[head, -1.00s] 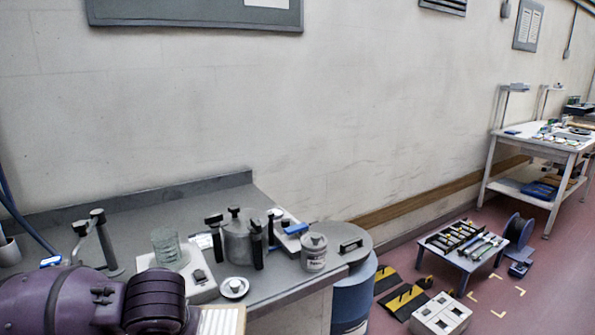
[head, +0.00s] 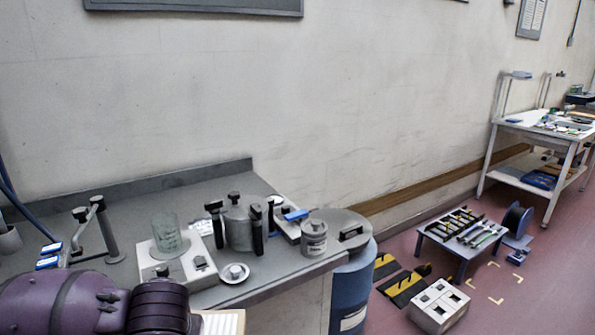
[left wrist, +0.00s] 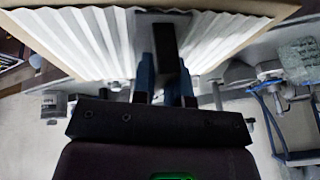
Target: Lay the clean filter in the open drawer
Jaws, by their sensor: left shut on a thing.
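The clean filter is a white pleated panel in a tan frame. It fills the top of the left wrist view (left wrist: 95,38), and a small part of it shows at the bottom edge of the head view (head: 226,322). My left gripper (left wrist: 167,78) is shut on the filter, with its two blue-grey fingers at the pleated face. In the head view my purple left arm comes in at bottom left, and its fingers are out of frame. My right gripper is not in view. I cannot make out the open drawer in either view.
A grey bench (head: 130,200) stands along the wall, holding a glass beaker (head: 166,235), a clamped pot (head: 238,228) and a lidded tin (head: 313,240). Right of it are a blue drum (head: 350,295), a low rack table (head: 462,240) and a white box (head: 438,306). Red floor lies open at right.

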